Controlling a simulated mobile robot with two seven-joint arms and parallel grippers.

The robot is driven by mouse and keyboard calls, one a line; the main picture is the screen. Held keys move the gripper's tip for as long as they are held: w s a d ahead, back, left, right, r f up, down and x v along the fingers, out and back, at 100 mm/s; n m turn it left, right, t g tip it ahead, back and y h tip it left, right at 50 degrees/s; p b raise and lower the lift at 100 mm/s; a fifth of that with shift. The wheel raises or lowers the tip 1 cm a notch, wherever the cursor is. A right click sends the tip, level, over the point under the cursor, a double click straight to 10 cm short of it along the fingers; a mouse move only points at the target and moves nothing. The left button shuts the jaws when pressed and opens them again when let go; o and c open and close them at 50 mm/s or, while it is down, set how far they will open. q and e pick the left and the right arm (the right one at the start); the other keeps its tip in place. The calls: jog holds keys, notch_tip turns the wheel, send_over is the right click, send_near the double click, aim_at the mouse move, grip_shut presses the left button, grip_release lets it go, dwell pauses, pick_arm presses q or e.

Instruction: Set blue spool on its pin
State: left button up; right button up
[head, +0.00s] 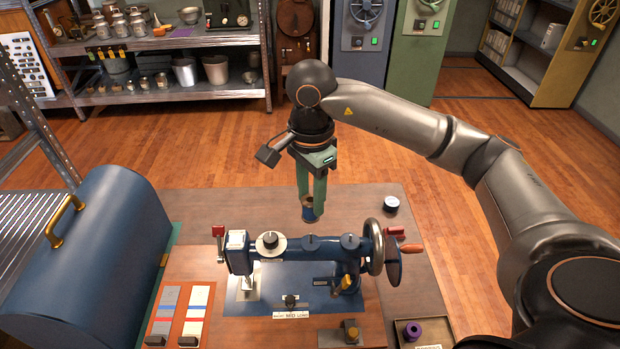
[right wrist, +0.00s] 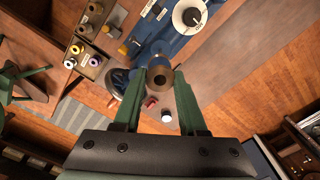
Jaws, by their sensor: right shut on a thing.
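My right gripper (head: 312,190) is shut on a spool (head: 308,213) that shows blue with a wooden brown end. It holds the spool behind the arm of the blue sewing machine (head: 325,249). In the right wrist view the spool's brown end with a dark centre hole (right wrist: 158,76) shows between my right gripper's fingertips (right wrist: 158,84). The machine's top carries a pale disc with a dark knob (head: 270,242) and two more dark knobs. I cannot make out which part is the spool's pin. My left gripper is not in view.
A tray (head: 438,328) at front right holds a purple spool (head: 412,331). A blue domed case (head: 90,255) fills the left side. The table behind the machine is otherwise mostly clear.

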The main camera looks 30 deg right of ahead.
aim_at(311, 220)
jog(key=shift+w+f, duration=0.1)
jog(key=shift+f, duration=0.05)
jog(key=shift+f+b, duration=0.45)
jog(key=shift+f, duration=0.45)
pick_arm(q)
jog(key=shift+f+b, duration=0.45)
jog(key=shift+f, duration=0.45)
pick_arm(e)
jog(key=shift+f, duration=0.85)
pick_arm(q)
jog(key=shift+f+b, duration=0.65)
jog(key=shift+b, duration=0.05)
pick_arm(e)
jog(key=shift+f, duration=0.35)
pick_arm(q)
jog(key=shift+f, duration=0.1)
pick_arm(e)
jog(key=shift+f, duration=0.1)
pick_arm(q)
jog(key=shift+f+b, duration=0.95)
jog(key=shift+b, duration=0.1)
pick_arm(e)
jog(key=shift+f, duration=1)
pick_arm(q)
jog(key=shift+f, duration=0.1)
pick_arm(e)
jog(key=shift+f, duration=0.15)
